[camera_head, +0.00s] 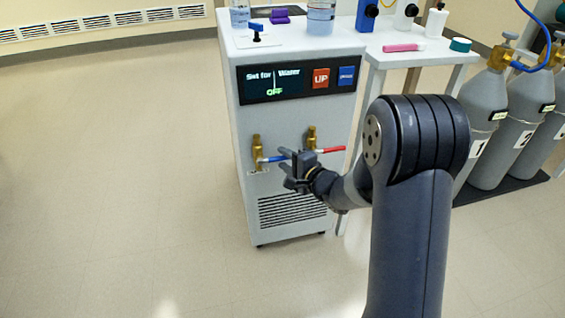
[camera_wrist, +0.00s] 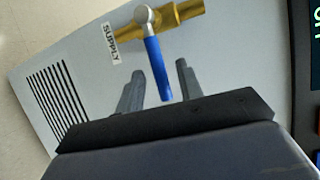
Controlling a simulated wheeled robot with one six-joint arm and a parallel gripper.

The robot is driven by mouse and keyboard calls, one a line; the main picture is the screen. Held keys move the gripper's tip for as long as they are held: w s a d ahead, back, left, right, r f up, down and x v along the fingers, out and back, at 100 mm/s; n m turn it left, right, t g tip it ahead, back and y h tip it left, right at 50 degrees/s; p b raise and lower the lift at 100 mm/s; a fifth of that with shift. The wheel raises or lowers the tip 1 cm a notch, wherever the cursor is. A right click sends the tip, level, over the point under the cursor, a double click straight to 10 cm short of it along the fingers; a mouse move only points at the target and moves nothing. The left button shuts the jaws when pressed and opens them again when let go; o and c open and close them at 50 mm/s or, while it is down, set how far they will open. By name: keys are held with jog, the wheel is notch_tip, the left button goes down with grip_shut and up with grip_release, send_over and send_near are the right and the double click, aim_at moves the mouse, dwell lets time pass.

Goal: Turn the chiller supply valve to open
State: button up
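The chiller (camera_head: 290,120) has two brass valves on its front. The supply valve (camera_head: 257,150) is the left one, with a blue lever (camera_head: 272,159) lying roughly level, across the upright brass body and pointing right. In the wrist view a "SUPPLY" label (camera_wrist: 111,43) sits beside the brass body (camera_wrist: 180,15), and the blue lever (camera_wrist: 158,68) reaches between my two fingers. My gripper (camera_head: 286,168) is open at the lever's free end, with gaps visible on both sides of the lever.
The other brass valve (camera_head: 311,138) has a red lever (camera_head: 331,150) pointing right, close to my gripper. The chiller display (camera_head: 274,82) reads OFF. A white table (camera_head: 420,54) and grey gas cylinders (camera_head: 490,125) stand to the right. The floor at left is clear.

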jog(key=shift+x, duration=0.8)
jog(key=shift+c, duration=0.2)
grip_shut()
